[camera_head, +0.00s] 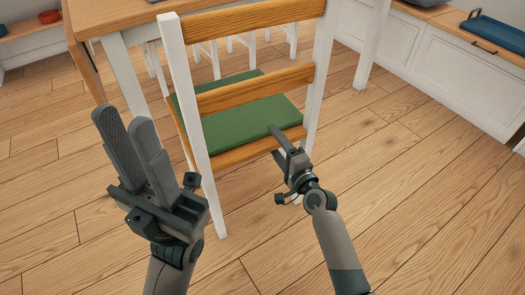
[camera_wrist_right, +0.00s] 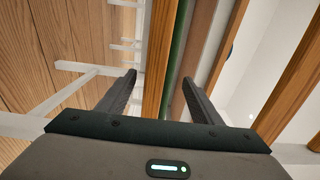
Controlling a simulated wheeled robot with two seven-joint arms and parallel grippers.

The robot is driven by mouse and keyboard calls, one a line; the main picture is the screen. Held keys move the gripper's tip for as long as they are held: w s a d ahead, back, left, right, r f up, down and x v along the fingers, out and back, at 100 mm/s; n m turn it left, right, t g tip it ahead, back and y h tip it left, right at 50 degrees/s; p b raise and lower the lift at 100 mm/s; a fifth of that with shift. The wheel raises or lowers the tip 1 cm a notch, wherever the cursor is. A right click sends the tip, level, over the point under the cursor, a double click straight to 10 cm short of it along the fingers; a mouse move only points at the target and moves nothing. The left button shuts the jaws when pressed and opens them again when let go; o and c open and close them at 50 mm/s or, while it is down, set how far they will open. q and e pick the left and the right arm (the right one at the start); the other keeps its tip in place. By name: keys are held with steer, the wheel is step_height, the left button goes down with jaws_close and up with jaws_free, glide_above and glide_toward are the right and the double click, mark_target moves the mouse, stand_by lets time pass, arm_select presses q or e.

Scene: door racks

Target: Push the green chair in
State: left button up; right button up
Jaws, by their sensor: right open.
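The green chair (camera_head: 243,126) has white posts, wooden slats and a green seat cushion. In the head view its backrest faces me and its seat points toward the table (camera_head: 115,12). My right gripper (camera_head: 287,140) is at the right part of the seat's near edge, inside the right back post. In the right wrist view its open fingers (camera_wrist_right: 158,88) lie on either side of a wooden strip (camera_wrist_right: 158,62) and a thin green edge (camera_wrist_right: 179,42); contact cannot be told. My left gripper (camera_head: 126,115) is open and empty, left of the chair's left back post.
White legs of other furniture (camera_head: 240,42) show behind the chair. A white cabinet (camera_head: 440,65) with a blue tray (camera_head: 492,32) stands at the right. A red bowl (camera_head: 49,16) is at the far left. The wooden floor is clear left and right of the chair.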

jaws_close()
steer(key=shift+f, duration=0.3)
stand_by(0.5)
